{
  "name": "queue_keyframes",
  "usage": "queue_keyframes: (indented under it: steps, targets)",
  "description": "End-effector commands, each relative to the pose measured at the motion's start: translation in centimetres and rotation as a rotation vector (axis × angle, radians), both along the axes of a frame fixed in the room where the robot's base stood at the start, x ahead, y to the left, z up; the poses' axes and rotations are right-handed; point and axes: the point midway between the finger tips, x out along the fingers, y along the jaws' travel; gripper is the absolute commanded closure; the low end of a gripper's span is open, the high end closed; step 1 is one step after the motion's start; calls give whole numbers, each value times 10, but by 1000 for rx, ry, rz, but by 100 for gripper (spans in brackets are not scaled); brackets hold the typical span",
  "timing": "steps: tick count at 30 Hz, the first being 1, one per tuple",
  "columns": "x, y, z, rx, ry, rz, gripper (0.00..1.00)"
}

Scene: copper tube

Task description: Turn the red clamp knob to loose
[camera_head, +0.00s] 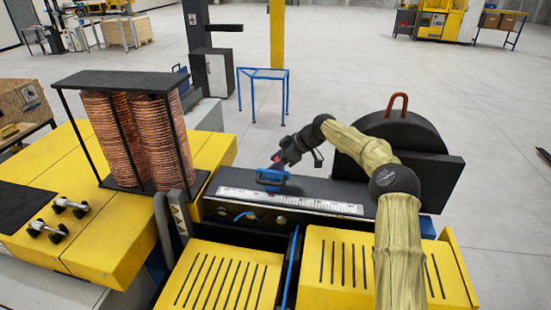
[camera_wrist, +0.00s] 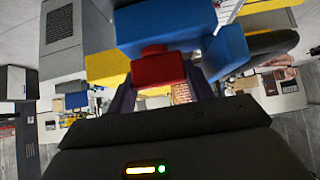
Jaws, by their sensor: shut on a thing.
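The red clamp knob (camera_wrist: 157,70) shows in the wrist view, against the blue clamp body (camera_wrist: 165,25). My gripper (camera_wrist: 160,88) has its dark fingers on both sides of the knob and is shut on it. In the head view my gripper (camera_head: 278,161) reaches down to the blue clamp (camera_head: 271,178), which sits on the long dark bench with a white scale (camera_head: 290,200). The knob is small there and mostly hidden by my gripper. I cannot tell its turn angle.
Coils of copper tube (camera_head: 140,140) stand in a black frame at the left. A black round guard with a copper U-bend (camera_head: 398,103) stands right of the clamp. Yellow slotted covers (camera_head: 225,275) lie in front. A blue frame stand (camera_head: 263,73) is on the floor behind.

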Motion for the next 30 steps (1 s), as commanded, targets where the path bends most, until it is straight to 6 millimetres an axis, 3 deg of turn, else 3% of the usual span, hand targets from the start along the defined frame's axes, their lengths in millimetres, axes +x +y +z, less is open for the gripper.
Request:
queue_keyframes:
  steps: [14,15,17,30]
  targets:
    - [0,0,0,0,-3,17,71]
    - [0,0,1,0,-3,17,40]
    - [0,0,1,0,-3,17,29]
    - [-1,0,0,-1,2,20,26]
